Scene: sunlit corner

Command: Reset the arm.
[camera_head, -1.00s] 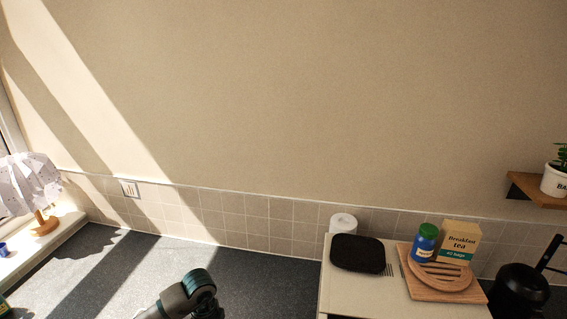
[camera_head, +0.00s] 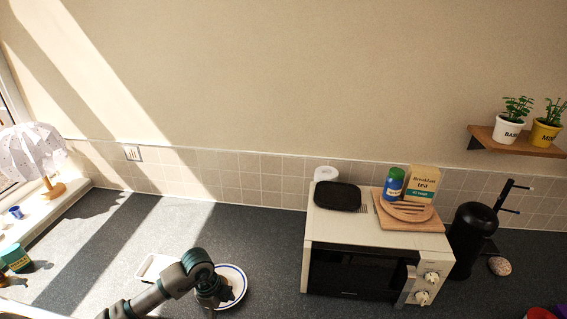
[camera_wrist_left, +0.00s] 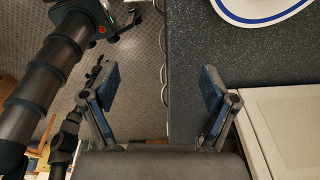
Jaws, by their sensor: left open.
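My left arm comes in from the lower left of the head view. Its gripper (camera_head: 208,299) hangs over the dark counter (camera_head: 95,258), in front of a white plate with a blue rim (camera_head: 239,286). In the left wrist view my left gripper (camera_wrist_left: 157,88) has its two fingers wide apart with nothing between them. The plate's rim shows at the top right there (camera_wrist_left: 258,18), apart from the fingers. My right gripper is not seen in either view.
A white microwave (camera_head: 322,228) stands to the right, with a black pad (camera_head: 337,196), a blue jar (camera_head: 392,185) and a tea box (camera_head: 424,182) on top. A black pot-like object (camera_head: 470,228) is beyond it. A white tray (camera_head: 152,267) lies near my arm. A lamp (camera_head: 32,150) is left.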

